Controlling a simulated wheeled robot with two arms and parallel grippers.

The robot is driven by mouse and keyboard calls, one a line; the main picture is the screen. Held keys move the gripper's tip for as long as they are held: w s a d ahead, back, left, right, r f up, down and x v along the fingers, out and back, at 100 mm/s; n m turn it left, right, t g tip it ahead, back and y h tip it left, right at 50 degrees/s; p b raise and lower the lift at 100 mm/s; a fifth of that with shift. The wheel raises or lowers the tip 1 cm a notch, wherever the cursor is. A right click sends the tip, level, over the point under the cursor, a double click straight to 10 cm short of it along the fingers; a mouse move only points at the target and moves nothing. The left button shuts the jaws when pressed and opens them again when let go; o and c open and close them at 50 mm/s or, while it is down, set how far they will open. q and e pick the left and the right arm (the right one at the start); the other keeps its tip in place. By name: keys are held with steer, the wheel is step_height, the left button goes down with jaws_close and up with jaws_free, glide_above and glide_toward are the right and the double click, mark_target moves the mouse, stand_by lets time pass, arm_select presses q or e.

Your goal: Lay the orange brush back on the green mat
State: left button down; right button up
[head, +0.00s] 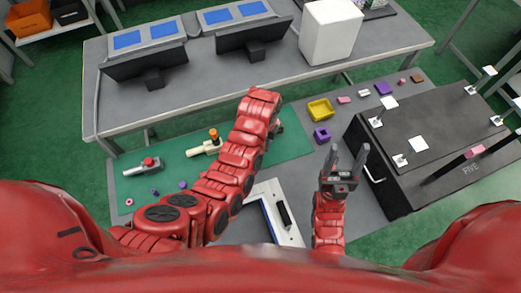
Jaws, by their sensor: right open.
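The green mat (291,148) lies on the grey table, partly covered by my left arm. I cannot make out a clear orange brush. A cream piece with an orange knob (213,134) sits on the mat, left of my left arm; I cannot tell if it is the brush. My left gripper (277,127) is mostly hidden behind its own arm near the mat's right end, so its jaws and anything in them cannot be seen. My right gripper (347,158) is open and empty, right of the mat, its two fingers apart.
A grey fixture with a red knob (148,162) and small purple pieces lie at the mat's left. A yellow bin (320,109) and purple block (321,134) stand right of it. A large black case (425,140) fills the right. A white-and-blue frame (275,215) lies in front.

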arm_select(q)
steer(key=shift+f, duration=0.4)
steer(key=shift+s+f, duration=0.2)
steer(key=shift+f, duration=0.3)
step_height(320, 180, down, 3)
steer(key=shift+r+p, duration=0.2)
steer(key=shift+p, duration=0.2)
steer(key=shift+f, duration=0.15)
steer(key=c, duration=1.2)
jaws_free()
steer(key=o, duration=0.4)
steer(key=shift+w+f, duration=0.1)
steer(key=shift+o, duration=0.2)
steer(key=shift+r, duration=0.2)
